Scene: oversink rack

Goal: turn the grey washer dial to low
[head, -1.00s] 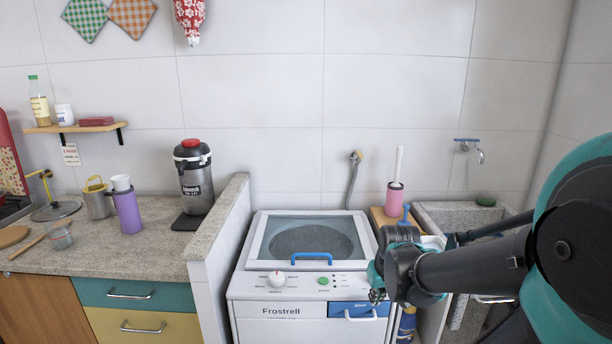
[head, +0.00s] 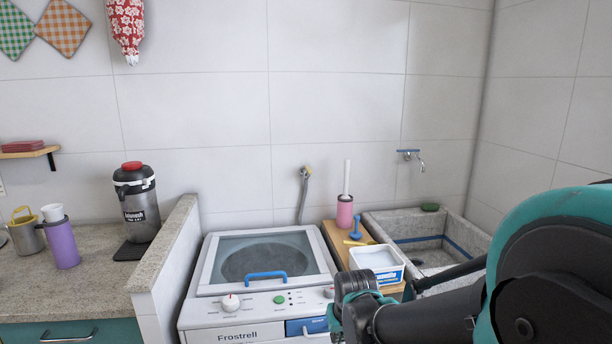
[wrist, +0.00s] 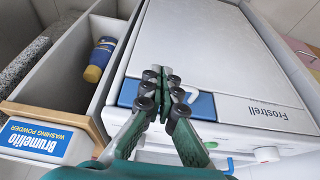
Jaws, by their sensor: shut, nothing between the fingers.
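The white washer (head: 196,318) marked Frostrell has a sloped control panel on its front top edge. A pale round dial with a red mark (head: 230,302) is at the panel's left; it also shows in the wrist view (wrist: 268,154). A second pale dial (head: 328,292) at the panel's right is partly covered by my arm. I cannot tell from their colour which is the grey one, nor read the settings. My gripper is in front of the washer's right end; in the wrist view (wrist: 165,82) its fingers are together and empty, over the washer front near the blue drawer.
A green button (head: 279,299) sits between the dials. The blue drawer (head: 308,326) is below, and a blue lid handle (head: 266,275) above. A washing powder box (head: 392,276) and stone sink (head: 478,238) stand right. A counter wall (head: 172,262) borders the left.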

